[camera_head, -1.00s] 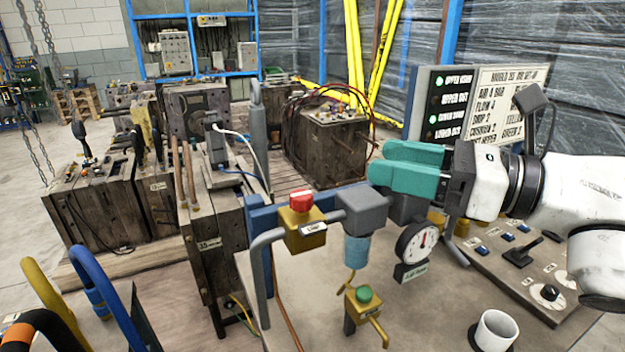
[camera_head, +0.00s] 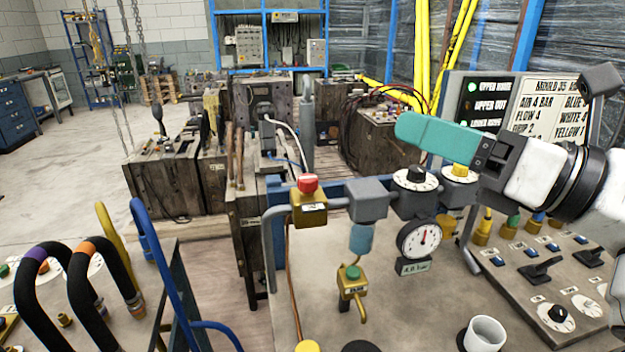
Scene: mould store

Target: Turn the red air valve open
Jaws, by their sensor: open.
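The red air valve (camera_head: 308,183) is a red knob on top of a brass body with a small white label. It sits on a grey pipe at the left of the air line, beside a grey filter unit (camera_head: 366,199) with a blue bowl. My gripper (camera_head: 405,130) has teal fingers and reaches in from the right. It is above and to the right of the valve, clearly apart from it, and holds nothing. From this side the fingers overlap, so the gap between them is hidden. The knob's exact turn position is hard to read.
A pressure gauge (camera_head: 421,239) labelled 4.0 bar and a black dial (camera_head: 415,178) stand right of the filter. A green-topped brass valve (camera_head: 352,280) is below. A white cup (camera_head: 484,334) stands at the front. Black hoses (camera_head: 95,290) are at the left. A sign panel (camera_head: 500,105) stands behind my gripper.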

